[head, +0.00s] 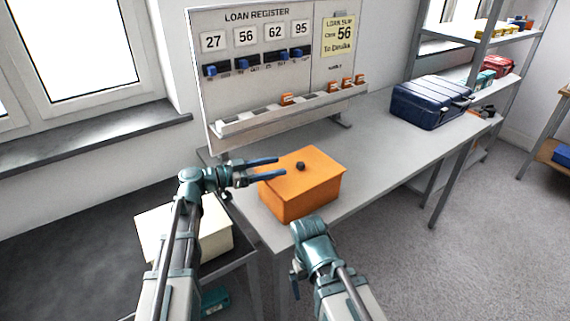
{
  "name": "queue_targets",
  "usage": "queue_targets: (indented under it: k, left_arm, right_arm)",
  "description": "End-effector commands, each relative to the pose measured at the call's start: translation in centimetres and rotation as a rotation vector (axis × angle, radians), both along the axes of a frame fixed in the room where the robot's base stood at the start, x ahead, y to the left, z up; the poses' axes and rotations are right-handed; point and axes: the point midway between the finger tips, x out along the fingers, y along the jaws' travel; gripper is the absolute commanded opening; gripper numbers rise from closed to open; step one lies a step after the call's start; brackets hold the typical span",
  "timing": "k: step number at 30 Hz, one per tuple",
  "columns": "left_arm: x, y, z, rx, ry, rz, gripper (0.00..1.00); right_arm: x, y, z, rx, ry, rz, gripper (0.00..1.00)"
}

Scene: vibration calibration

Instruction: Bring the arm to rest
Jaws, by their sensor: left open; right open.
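My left gripper (272,168) is open and empty. Its two blue fingers point right, at the left edge of the orange box (318,187) in the view; I cannot tell whether they touch it. My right gripper (296,287) hangs low in front of the box, mostly hidden by its own wrist, with a dark blue finger showing at its left. Nothing shows in it. The orange box has a lid with a black knob (300,166) and sits on the near end of the grey bench (375,158).
A loan register board (268,60) with number cards, blue pieces and a yellow slip (338,36) stands behind. Its ledge (262,119) holds several orange pieces. A navy case (425,104) is farther right. A cream box (212,235) is behind my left arm. Bare bench lies right of the orange box.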

Motion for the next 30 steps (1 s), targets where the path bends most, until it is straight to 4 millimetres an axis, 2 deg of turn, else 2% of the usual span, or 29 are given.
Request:
queue_targets:
  k: [5,16,30]
  left_arm:
    - [-0.5,1.1,0.1,0.0,0.0,0.0,0.62]
    - [-0.5,1.2,0.3,0.0,0.0,0.0,0.62]
    - [-0.5,1.2,6.8,0.0,0.0,0.0,0.62]
  right_arm:
    - [0.0,0.0,0.1,0.0,0.0,0.0,1.0]
    - [0.0,0.0,0.3,0.0,0.0,0.0,1.0]
    - [0.0,0.0,6.8,0.0,0.0,-0.001,1.0]
